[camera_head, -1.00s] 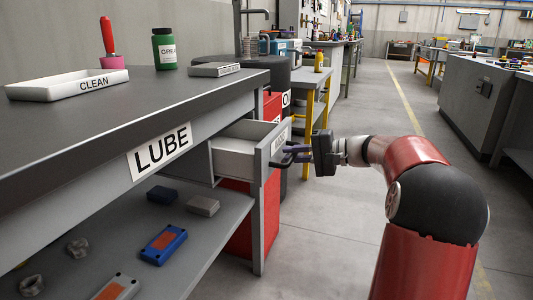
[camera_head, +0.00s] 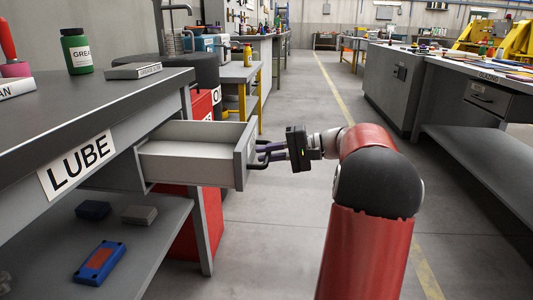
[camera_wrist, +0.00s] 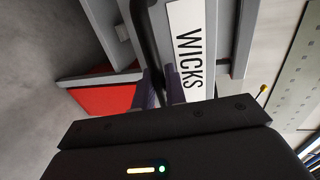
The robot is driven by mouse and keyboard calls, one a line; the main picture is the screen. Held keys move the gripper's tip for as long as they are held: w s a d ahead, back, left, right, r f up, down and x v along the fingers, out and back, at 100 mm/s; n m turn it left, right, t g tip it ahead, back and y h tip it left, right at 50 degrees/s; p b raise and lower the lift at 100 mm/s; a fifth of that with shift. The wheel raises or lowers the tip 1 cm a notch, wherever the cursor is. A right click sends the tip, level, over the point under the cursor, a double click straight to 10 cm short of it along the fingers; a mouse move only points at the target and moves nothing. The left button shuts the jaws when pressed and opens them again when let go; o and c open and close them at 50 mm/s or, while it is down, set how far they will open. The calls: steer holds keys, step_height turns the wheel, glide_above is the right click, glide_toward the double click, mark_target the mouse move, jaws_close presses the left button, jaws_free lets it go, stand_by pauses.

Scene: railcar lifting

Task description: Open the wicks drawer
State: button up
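The wicks drawer (camera_head: 200,168) is a grey drawer under the LUBE bench, pulled well out, and its visible inside is empty. Its front panel (camera_head: 246,152) faces right. The WICKS label (camera_wrist: 188,55) shows in the wrist view. The black bar handle (camera_wrist: 145,40) is on that front. My gripper (camera_head: 266,151) is at the handle, with its purple fingers closed around the bar. In the wrist view the two fingers (camera_wrist: 160,88) sit close together on either side of it; their tips are partly hidden.
The LUBE bench (camera_head: 110,98) carries a green grease bottle (camera_head: 76,51) and a small grey box (camera_head: 134,71). A lower shelf (camera_head: 150,235) holds a blue-and-orange block (camera_head: 100,262). A red cabinet (camera_head: 195,225) stands below the drawer. The aisle floor (camera_head: 275,240) is clear.

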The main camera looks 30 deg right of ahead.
steer(key=o, duration=0.3)
steer(key=shift+o, duration=0.2)
steer(key=p+v, duration=0.1)
steer(key=v, duration=0.6)
steer(key=shift+s+d, duration=0.2)
steer(key=shift+d, duration=0.1)
